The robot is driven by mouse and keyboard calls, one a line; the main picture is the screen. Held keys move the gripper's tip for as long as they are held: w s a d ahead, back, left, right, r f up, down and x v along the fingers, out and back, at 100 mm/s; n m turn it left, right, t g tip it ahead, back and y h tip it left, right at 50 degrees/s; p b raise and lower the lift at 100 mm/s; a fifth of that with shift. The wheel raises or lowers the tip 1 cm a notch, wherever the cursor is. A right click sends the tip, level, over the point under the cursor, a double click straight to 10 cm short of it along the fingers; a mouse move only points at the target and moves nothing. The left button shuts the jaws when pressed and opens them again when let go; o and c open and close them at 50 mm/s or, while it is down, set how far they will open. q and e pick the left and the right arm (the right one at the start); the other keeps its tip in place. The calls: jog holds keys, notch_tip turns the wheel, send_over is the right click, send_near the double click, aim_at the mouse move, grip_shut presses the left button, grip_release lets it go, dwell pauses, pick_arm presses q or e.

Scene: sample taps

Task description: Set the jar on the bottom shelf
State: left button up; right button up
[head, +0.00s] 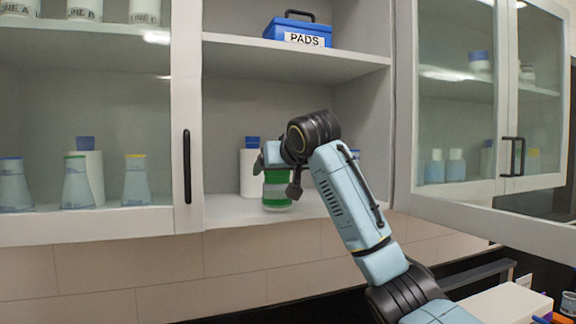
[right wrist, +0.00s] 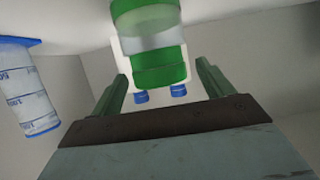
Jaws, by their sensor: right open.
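The jar (head: 277,193), with green bands and a clear middle, stands upright, seemingly resting on the bottom shelf (head: 230,211) of the open cabinet. My right gripper (head: 276,178) is at the jar, its fingers open on either side of it; the arm hides part of the shelf to the right. In the right wrist view, which looks upside down, the jar (right wrist: 155,42) is in front of the open right gripper (right wrist: 160,72), with visible gaps between the fingers and the jar. My left gripper is not in view.
White blue-capped bottles (head: 249,172) stand behind the jar. A graduated blue-capped container (right wrist: 28,88) is to one side in the wrist view. A blue PADS box (head: 299,30) sits on the shelf above. An open glass door (head: 455,110) is at right; closed glass (head: 85,120) covers flasks at left.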

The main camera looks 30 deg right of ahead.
jog(key=b+v, duration=0.2)
jog(key=v, duration=0.7)
jog(key=shift+w+f, duration=0.1)
jog(key=shift+f, duration=0.05)
